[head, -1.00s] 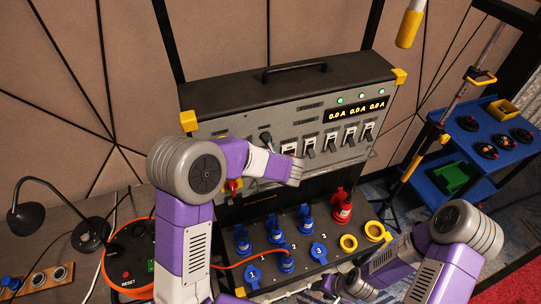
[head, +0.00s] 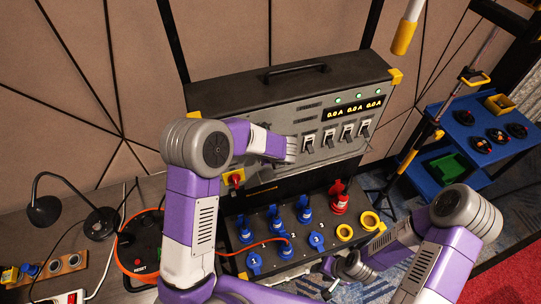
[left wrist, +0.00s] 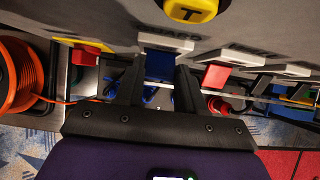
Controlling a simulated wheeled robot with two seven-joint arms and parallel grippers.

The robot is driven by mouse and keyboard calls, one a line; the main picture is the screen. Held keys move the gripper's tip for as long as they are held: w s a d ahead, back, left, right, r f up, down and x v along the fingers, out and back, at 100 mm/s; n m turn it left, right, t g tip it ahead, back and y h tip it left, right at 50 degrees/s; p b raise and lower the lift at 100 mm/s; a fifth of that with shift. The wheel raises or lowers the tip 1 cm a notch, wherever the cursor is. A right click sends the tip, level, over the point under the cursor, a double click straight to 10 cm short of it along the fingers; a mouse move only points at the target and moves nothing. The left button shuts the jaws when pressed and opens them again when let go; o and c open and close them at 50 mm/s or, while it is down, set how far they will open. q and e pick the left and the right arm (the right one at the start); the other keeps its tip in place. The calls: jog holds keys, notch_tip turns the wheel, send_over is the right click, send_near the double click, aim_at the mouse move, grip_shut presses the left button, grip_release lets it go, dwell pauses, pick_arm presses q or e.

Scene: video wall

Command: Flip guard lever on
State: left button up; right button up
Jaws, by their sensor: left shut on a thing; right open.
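The grey breaker panel (head: 290,110) has a row of white-topped levers (head: 328,139) under a display reading 0.0 A. My left gripper (head: 291,149) is at the left end of this row and hides the leftmost lever in the head view. In the left wrist view my left gripper (left wrist: 157,85) has its two dark fingers shut on a blue lever (left wrist: 160,65), just under a white plate (left wrist: 166,42). Which lever is the guard lever cannot be read. My right gripper (head: 330,272) is low, by the socket box, apart from the panel; its fingertips are small and partly hidden.
A socket box (head: 300,240) with blue, red and yellow connectors stands below the panel. An orange cable reel (head: 140,245) and a desk lamp (head: 45,210) are at left. A blue cart (head: 465,145) stands at right. A red lever (left wrist: 217,76) is beside the gripped one.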

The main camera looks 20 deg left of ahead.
pick_arm(q)
jog(key=o, duration=1)
jog(key=shift+o, duration=0.2)
jog(key=shift+r, duration=0.1)
jog(key=v, duration=0.7)
jog(key=shift+s+d, duration=0.15)
jog(key=shift+s, duration=0.05)
jog(key=shift+r, duration=0.1)
